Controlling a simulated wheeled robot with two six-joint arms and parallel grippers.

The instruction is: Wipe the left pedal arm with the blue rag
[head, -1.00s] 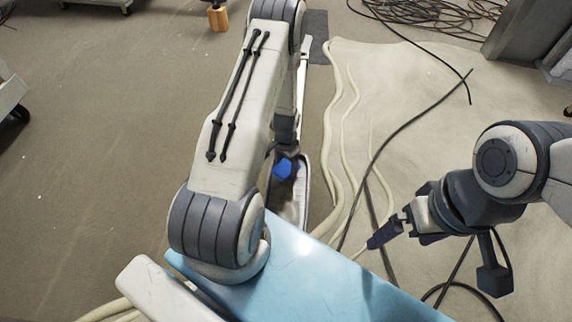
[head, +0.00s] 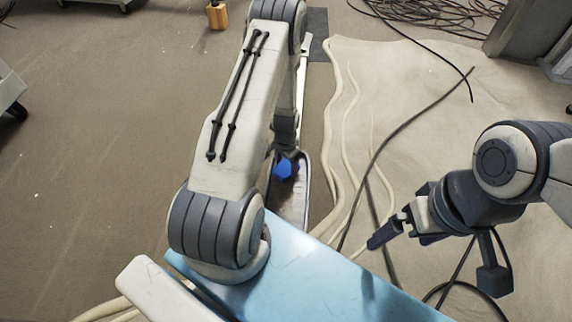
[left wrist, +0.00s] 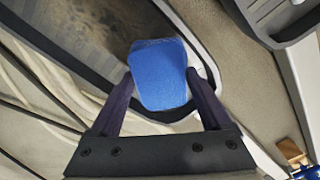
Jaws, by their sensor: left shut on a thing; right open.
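The blue rag (head: 284,169) is a small blue wad between the fingers of my left gripper (head: 287,157). It also shows in the left wrist view (left wrist: 158,75), where both dark fingers flank it. My left gripper is shut on the rag. The rag is over the long pedal (head: 296,205), whose dark, worn tread (left wrist: 85,32) and raised rim show in the left wrist view. I cannot tell whether the rag touches it. A pale bar (head: 302,88) runs beyond, partly hidden by my left arm. My right gripper (head: 376,239) is open and empty.
A glossy light-blue surface (head: 310,275) lies in front. Pale and dark cables (head: 395,143) cross the light mat on the right, with a coil (head: 437,14) behind. An orange-brown block (head: 217,17) stands far back.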

